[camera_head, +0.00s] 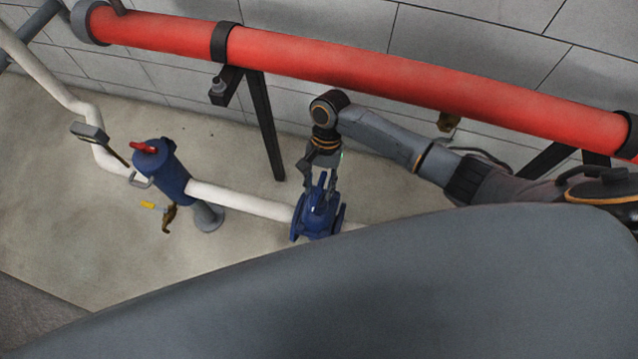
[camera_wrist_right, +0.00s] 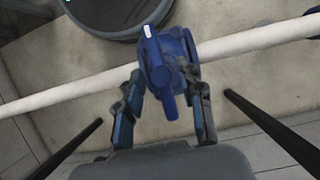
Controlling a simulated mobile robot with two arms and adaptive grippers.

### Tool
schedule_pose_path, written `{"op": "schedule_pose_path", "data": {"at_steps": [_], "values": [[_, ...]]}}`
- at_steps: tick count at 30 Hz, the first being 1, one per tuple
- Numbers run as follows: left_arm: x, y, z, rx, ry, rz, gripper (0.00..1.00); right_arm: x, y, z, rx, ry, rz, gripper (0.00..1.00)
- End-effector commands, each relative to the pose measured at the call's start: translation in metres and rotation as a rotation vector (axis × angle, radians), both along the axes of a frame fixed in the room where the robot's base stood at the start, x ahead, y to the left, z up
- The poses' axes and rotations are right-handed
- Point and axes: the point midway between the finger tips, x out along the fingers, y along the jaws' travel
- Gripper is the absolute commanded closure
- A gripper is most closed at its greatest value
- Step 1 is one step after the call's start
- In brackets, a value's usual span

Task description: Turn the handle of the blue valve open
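The blue valve (camera_head: 316,222) sits in the white pipe near the middle of the head view, with a blue handle on top. In the right wrist view the blue valve handle (camera_wrist_right: 158,68) is a bar with a pale end, running from the upper left down between my fingers. My right gripper (camera_head: 319,187) reaches down over the valve from above. In the right wrist view my right gripper (camera_wrist_right: 163,108) has its two fingers spread, one on each side of the handle, with visible gaps. My left gripper is not in view.
A thick red pipe (camera_head: 300,57) runs along the grey wall above, on dark brackets (camera_head: 267,125). A blue fitting with a red top (camera_head: 163,170) stands on the white pipe (camera_head: 240,199) to the left. A small yellow-handled part (camera_head: 149,205) is beside it. Open floor lies lower left.

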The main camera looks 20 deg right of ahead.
Motion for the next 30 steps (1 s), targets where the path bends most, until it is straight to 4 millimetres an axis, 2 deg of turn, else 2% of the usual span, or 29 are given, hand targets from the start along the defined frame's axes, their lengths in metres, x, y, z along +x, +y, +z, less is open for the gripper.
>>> {"op": "schedule_pose_path", "data": {"at_steps": [1, 2, 7, 20, 30], "values": [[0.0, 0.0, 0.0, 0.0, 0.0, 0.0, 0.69, 0.0, 0.0, 0.0, 0.0, 0.0, 0.0, 0.62], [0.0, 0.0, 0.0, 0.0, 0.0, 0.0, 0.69, 0.0, 0.0, 0.0, 0.0, 0.0, 0.0, 0.66], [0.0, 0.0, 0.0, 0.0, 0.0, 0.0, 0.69, 0.0, 0.0, 0.0, 0.001, 0.001, 0.0, 1.0], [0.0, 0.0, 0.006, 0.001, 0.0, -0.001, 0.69, 0.0, 0.001, 0.002, 0.0, 0.002, 0.047, 1.0], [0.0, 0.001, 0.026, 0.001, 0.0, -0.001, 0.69, 0.0, 0.003, 0.004, 0.001, 0.004, 0.283, 1.0]]}}
